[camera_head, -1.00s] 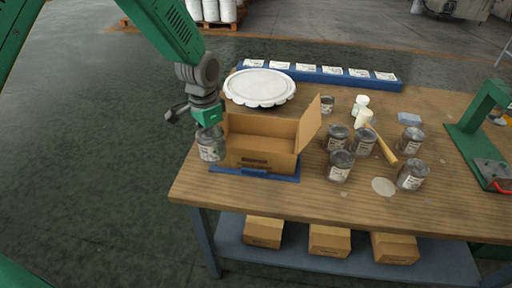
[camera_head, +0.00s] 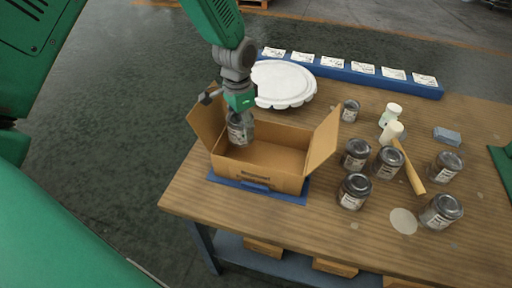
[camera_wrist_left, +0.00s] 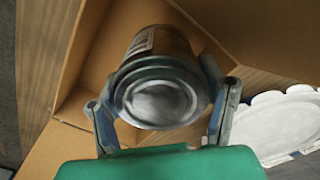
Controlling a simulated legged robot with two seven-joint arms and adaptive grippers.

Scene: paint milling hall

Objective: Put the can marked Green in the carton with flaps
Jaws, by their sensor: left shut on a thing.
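My left gripper (camera_head: 240,112) is shut on a metal can (camera_head: 240,130) with a pale label, too small to read here. In the left wrist view the can (camera_wrist_left: 160,95) sits between the two fingers (camera_wrist_left: 160,110), its lid end facing the camera. The can is over the left part of the open carton with flaps (camera_head: 258,176) and its lower part is within the outline of the opening. I cannot tell whether it touches the carton's floor. The carton stands on a blue tray (camera_head: 262,193) with its side flaps spread. My right gripper is out of view.
A round white scalloped plate (camera_head: 285,84) lies behind the carton. A blue strip with label cards (camera_head: 350,76) runs along the back edge.

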